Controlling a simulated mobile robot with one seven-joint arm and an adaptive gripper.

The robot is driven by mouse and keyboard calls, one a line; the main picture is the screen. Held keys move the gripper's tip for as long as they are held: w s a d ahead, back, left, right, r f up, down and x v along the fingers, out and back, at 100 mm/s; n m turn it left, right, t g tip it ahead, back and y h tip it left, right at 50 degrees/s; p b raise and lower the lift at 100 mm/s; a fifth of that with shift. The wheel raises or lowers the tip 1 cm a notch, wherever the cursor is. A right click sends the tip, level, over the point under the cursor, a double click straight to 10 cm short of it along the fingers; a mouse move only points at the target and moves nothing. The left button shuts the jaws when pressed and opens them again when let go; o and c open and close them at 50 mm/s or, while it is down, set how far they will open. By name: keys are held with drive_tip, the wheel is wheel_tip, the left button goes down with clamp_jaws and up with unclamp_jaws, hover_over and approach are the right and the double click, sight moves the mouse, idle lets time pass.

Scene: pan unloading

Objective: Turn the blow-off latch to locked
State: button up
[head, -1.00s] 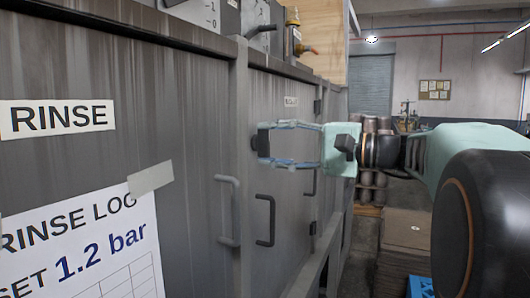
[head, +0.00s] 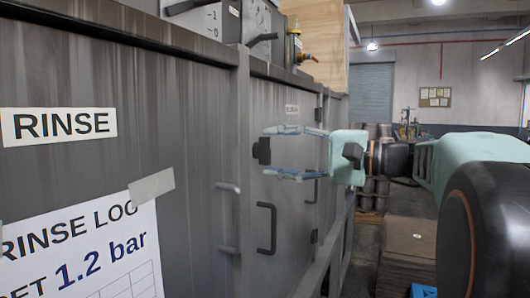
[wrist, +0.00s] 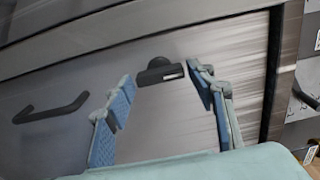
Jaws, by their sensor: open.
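The blow-off latch (head: 262,151) is a small black knob on the grey panel, on the far door section. In the wrist view the latch (wrist: 158,72) shows a rounded hub with a short bar lying roughly level in the picture and a pale patch at its right end. My gripper (head: 274,152) is open, its two blue fingers pointing at the panel above and below the latch. In the wrist view the fingertips (wrist: 160,78) are to either side of the latch, with gaps between. I see no contact. I cannot read the latch's setting.
A small label (head: 292,109), too small to read, is above the latch. Dark bar handles (head: 267,228) and a grey handle (head: 229,217) stick out below it. A handle (wrist: 52,108) also shows left of the fingers in the wrist view.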

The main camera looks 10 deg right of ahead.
drive_tip(key=v, duration=1.1)
